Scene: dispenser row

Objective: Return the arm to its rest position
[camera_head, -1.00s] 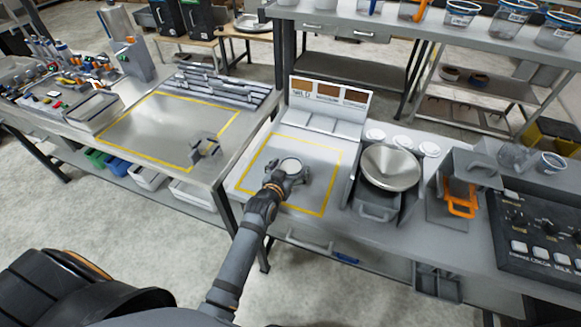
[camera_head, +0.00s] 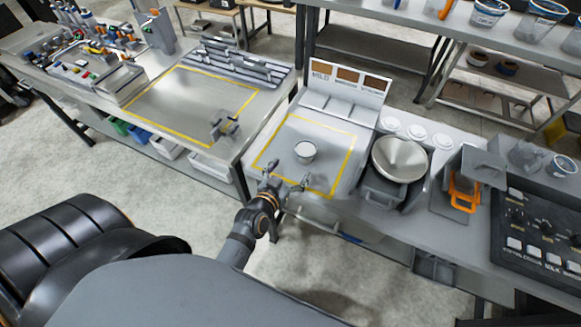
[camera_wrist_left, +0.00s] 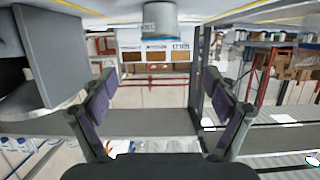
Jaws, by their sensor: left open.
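My left gripper (camera_head: 287,177) is open and empty at the near edge of the right-hand counter. Its two fingers also show spread apart in the left wrist view (camera_wrist_left: 168,110). A small metal cup (camera_head: 305,153) stands upright inside the yellow-outlined square on the counter, just beyond the fingertips and apart from them. The cup also shows at the top of the left wrist view (camera_wrist_left: 160,20). My right gripper is not in view.
A sign panel with brown labels (camera_head: 348,80) stands behind the square. A metal bowl (camera_head: 400,158), an orange-handled holder (camera_head: 464,190) and a button panel (camera_head: 540,230) stand to the right. A second workbench (camera_head: 180,105) is at left. Open floor lies between bench and robot.

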